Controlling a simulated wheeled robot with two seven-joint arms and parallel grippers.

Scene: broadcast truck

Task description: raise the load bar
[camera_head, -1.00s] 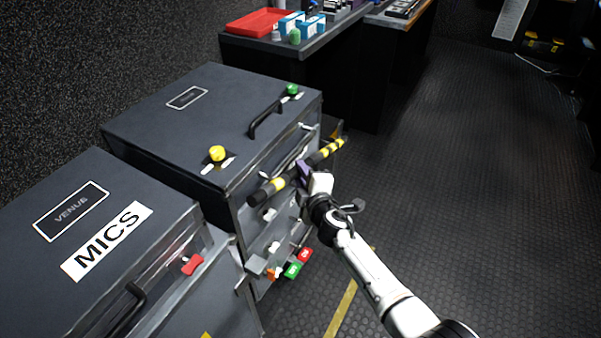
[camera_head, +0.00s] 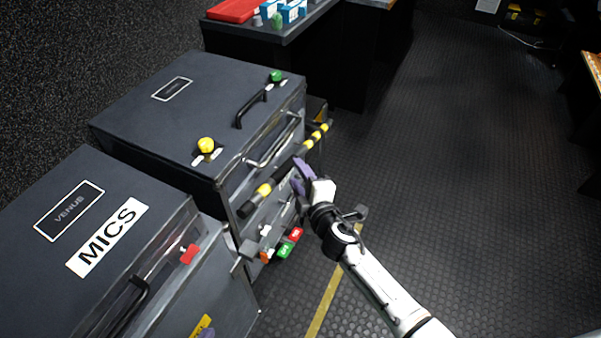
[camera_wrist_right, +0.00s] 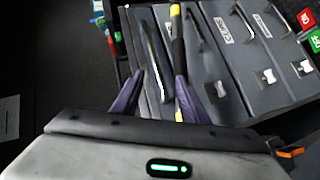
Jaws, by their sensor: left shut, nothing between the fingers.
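The load bar (camera_head: 276,180), black with yellow bands, runs slantwise along the front of the rear dark case (camera_head: 240,100). My right gripper (camera_head: 299,174) is at the front of the bar near its middle. In the right wrist view its purple fingers (camera_wrist_right: 157,97) are apart, and the yellow and black bar (camera_wrist_right: 178,50) shows between and beyond them, nearer the right finger. I cannot tell whether they touch it. Only a small purple piece of my left gripper (camera_head: 207,332) shows at the bottom edge, in front of the near case; the rest is out of view.
The near case (camera_head: 60,240) labelled MICS stands at the left. Green (camera_head: 276,76) and yellow (camera_head: 206,145) knobs are on the rear case's top. The rubber floor to the right is clear.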

